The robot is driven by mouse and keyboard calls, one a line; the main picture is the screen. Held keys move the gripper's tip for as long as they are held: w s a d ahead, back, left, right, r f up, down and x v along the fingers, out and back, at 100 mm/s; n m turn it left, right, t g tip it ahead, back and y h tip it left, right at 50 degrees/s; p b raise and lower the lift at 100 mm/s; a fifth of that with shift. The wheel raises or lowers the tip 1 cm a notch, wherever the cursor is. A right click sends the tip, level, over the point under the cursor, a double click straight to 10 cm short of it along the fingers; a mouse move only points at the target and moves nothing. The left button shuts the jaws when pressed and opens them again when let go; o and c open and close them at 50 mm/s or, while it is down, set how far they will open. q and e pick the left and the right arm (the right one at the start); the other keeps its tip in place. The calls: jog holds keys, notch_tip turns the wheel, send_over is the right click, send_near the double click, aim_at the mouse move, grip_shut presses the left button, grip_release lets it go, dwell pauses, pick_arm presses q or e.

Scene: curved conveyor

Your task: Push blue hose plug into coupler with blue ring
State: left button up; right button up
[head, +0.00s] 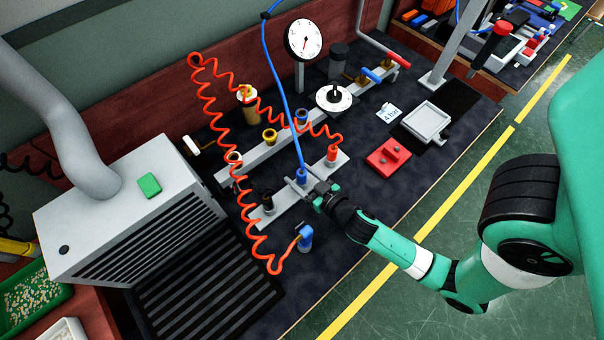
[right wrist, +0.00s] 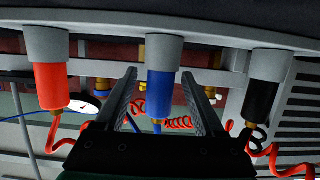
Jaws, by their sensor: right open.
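The blue hose plug (head: 301,175) stands upright in the front holder bar (head: 281,207), with the blue hose (head: 283,95) rising from its top. The coupler with the blue ring (head: 302,117) is on the rear rail, behind the plug. My right gripper (head: 311,190) is at the blue plug. The right wrist view is upside down; there the two fingers of the right gripper (right wrist: 158,100) stand apart on either side of the blue plug (right wrist: 160,92), with visible gaps. My left gripper is not in view.
A red plug (head: 332,154) and a black plug (head: 267,200) flank the blue one. A coupler with a yellow ring (head: 269,135) stands on the rear rail. A coiled red hose (head: 240,190) loops nearby. A red block (head: 388,158) lies to the right.

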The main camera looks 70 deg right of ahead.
jog(key=x, duration=0.2)
jog(key=shift+w+d, duration=0.25)
jog(key=shift+w, duration=0.05)
grip_shut()
